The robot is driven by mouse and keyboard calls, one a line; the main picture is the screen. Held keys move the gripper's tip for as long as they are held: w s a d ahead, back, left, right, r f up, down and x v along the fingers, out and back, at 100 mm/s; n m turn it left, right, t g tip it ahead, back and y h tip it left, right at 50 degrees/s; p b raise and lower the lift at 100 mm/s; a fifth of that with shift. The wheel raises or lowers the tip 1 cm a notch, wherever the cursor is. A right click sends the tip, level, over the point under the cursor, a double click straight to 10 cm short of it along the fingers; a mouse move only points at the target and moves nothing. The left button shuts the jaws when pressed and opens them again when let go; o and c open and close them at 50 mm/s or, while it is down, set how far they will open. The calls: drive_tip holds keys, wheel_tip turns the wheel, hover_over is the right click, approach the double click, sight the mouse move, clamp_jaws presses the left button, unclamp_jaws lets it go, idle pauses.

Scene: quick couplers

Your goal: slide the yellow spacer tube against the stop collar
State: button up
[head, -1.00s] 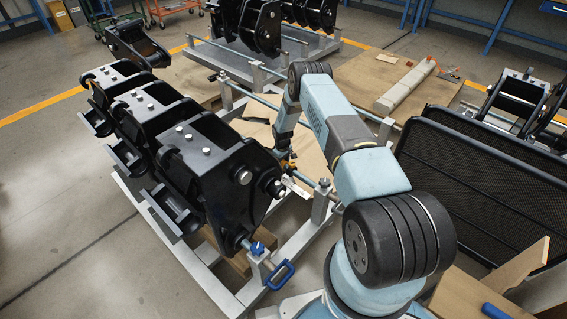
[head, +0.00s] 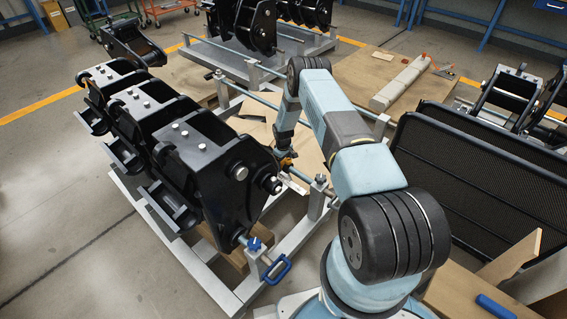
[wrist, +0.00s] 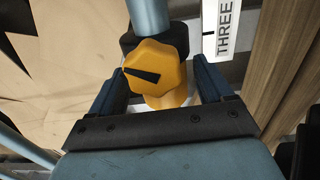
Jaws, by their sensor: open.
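In the wrist view a yellow lobed piece with a black pointer mark (wrist: 155,68) sits between the fingers of my gripper (wrist: 163,80). A paler yellow part shows just below it. I cannot tell which of these is the spacer tube. My gripper is open, with one dark finger on each side and gaps beside the yellow piece. A blue-grey rod (wrist: 150,15) runs up behind it, with a black collar-like part (wrist: 128,44) on it; whether this is the stop collar is unclear. In the head view the yellow piece (head: 287,161) is small and partly hidden by my gripper (head: 284,152).
Black couplers (head: 210,165) hang on the pale frame (head: 165,222) to the left. A white label reading THREE (wrist: 224,38) is close to the right finger. A blue handle (head: 277,271) is at the frame's near end. Black mesh panels (head: 470,185) stand to the right.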

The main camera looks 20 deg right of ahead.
drive_tip(key=shift+r, duration=3.9)
drive_tip(key=shift+w, duration=0.1)
